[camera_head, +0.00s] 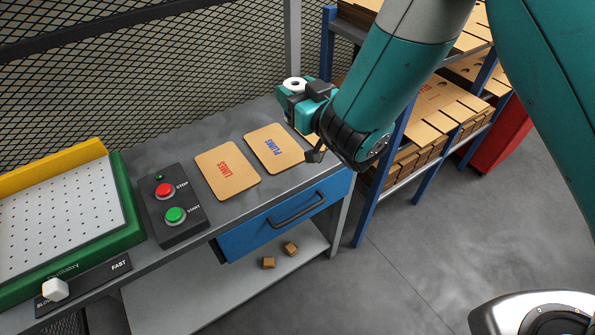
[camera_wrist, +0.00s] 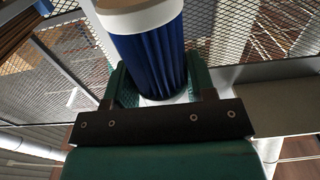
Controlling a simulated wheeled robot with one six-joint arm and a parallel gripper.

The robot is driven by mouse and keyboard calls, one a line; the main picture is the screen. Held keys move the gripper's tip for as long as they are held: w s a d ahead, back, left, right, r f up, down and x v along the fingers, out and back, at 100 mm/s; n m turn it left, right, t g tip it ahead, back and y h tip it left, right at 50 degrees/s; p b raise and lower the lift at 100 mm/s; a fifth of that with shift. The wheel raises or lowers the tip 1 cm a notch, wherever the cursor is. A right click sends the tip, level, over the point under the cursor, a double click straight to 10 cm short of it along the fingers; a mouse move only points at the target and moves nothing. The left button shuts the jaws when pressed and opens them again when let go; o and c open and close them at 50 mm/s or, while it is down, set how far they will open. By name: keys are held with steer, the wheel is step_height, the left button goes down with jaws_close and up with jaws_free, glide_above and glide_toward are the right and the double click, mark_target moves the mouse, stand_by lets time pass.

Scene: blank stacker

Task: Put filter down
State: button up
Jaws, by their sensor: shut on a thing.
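My gripper (camera_head: 301,103) is at the back right end of the grey workbench (camera_head: 222,133). It is shut on the filter (camera_head: 294,83), whose white end with a dark centre hole shows at the gripper. In the wrist view the filter (camera_wrist: 150,55) is a blue pleated cylinder with a white and tan end cap, between the green fingers of my gripper (camera_wrist: 158,85). Whether the filter's lower end touches the bench is hidden. Two tan cards lie on the bench, one with blue lettering (camera_head: 285,153) and one with red lettering (camera_head: 222,184).
A control box (camera_head: 186,222) with red and green buttons and a green-framed perforated tray (camera_head: 60,215) are at left. A blue drawer (camera_head: 255,235) is under the bench. A mesh fence (camera_head: 150,70) stands behind. A shelf rack (camera_head: 366,200) with cardboard stands right.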

steer(key=shift+f+b, duration=7.45)
steer(key=shift+f, duration=1.85)
steer(key=shift+f, duration=0.2)
steer(key=o, duration=1.2)
steer(key=shift+o, duration=0.2)
steer(key=shift+r, duration=0.1)
